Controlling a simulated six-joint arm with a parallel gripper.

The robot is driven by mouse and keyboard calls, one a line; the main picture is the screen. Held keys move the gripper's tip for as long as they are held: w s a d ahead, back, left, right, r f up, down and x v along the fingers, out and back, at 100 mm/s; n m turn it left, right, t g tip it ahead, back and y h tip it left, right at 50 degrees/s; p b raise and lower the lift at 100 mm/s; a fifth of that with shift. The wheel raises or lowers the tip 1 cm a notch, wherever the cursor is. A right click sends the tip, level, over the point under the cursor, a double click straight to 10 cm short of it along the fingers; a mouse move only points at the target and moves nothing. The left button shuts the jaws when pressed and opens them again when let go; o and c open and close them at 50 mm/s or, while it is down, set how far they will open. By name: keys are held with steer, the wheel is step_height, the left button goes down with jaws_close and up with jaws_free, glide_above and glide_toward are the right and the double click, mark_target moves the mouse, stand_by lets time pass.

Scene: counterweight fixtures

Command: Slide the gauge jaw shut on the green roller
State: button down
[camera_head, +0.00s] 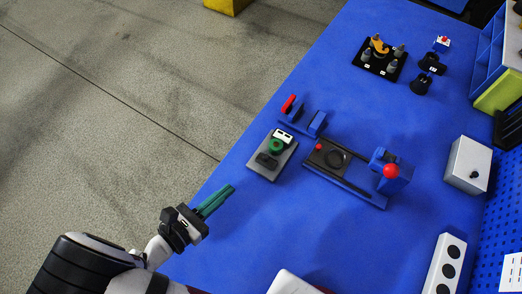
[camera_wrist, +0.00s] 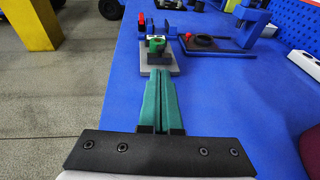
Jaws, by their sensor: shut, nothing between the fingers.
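The gauge is a grey plate (camera_head: 262,173) on the blue bench, left of centre in the head view. A green roller (camera_head: 276,145) sits on it, in front of a white-and-black block (camera_head: 283,134). A black jaw block (camera_head: 266,160) stands on the near side of the roller; whether they touch I cannot tell. In the wrist view the roller (camera_wrist: 157,44) shows beyond the fingertips, with the black block before it. My gripper (camera_head: 231,187) has green fingers, shut and empty. It is apart from the gauge, on its near-left side, and also shows in the wrist view (camera_wrist: 154,77).
Right of the gauge is a blue fixture (camera_head: 345,190) with a black ring and red knobs. A red-handled blue piece (camera_head: 290,104) stands behind the gauge. A grey box (camera_head: 467,165) and a white socket block (camera_head: 445,262) stand at right. Bare bench lies between gripper and gauge.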

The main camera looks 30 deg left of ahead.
mark_target(264, 159)
steer(key=x, duration=1.1)
steer(key=shift+w+d, duration=0.1)
steer(key=shift+w, duration=0.2)
